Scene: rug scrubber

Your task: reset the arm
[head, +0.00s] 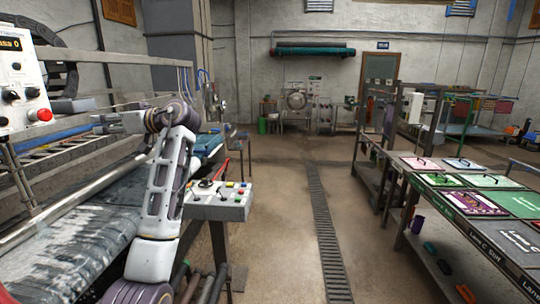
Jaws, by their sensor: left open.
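My left arm rises from the bottom of the head view, with its white and purple links bent at an elbow in front of the rug machine. Past the elbow it points left. My right gripper is outside the view.
The rug machine (80,240) with a wet grey-blue rug fills the left. A control box (218,202) with coloured buttons stands close to the right of my arm. A long table (455,215) with colored sheets runs along the right. The floor (275,225) between them is clear.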

